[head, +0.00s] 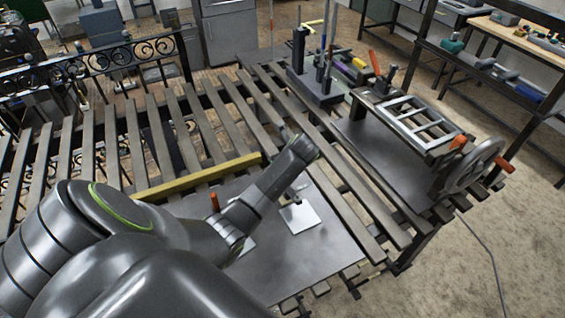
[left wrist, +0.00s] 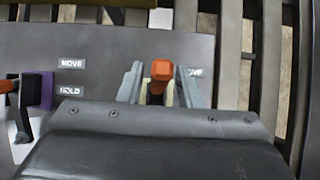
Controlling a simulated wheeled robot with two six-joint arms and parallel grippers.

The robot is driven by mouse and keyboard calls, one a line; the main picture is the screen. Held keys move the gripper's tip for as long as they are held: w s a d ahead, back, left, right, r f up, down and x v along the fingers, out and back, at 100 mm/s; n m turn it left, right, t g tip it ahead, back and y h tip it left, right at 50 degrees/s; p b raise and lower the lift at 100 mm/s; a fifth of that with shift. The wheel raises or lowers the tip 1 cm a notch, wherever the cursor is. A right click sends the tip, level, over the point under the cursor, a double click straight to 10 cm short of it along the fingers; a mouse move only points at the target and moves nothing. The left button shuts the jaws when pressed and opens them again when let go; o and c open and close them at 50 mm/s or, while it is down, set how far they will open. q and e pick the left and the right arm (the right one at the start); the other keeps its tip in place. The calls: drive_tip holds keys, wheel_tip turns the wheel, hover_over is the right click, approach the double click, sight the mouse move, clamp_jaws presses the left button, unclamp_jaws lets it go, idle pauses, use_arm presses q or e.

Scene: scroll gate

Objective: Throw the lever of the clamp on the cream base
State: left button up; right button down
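In the left wrist view an orange lever handle (left wrist: 161,70) stands upright, seen nearly end-on. My left gripper (left wrist: 163,84) has one grey finger on each side of this handle, with a narrow gap visible beside it. Small cream parts show between the fingers, and most of the clamp and its base is hidden by the gripper. To the left is another clamp on a purple base (left wrist: 38,90) with a red-orange handle (left wrist: 8,86). In the head view an orange handle (head: 214,200) rises behind my left arm. My right gripper is not in view.
A dark plate (head: 262,275) lies on the slatted bench, with a white square (head: 300,217) on it. Labels MOVE (left wrist: 72,64) and HOLD (left wrist: 69,90) are on the panel. A yellow bar (head: 195,178) crosses the slats. A handwheel frame (head: 475,165) stands at right.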

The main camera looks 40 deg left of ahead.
use_arm(q)
drive_tip(key=shift+o, duration=0.4)
drive_tip(key=b+v, duration=0.1)
drive_tip(key=v, duration=1.6)
drive_tip(key=shift+r, duration=0.15)
drive_tip(key=shift+s, duration=0.1)
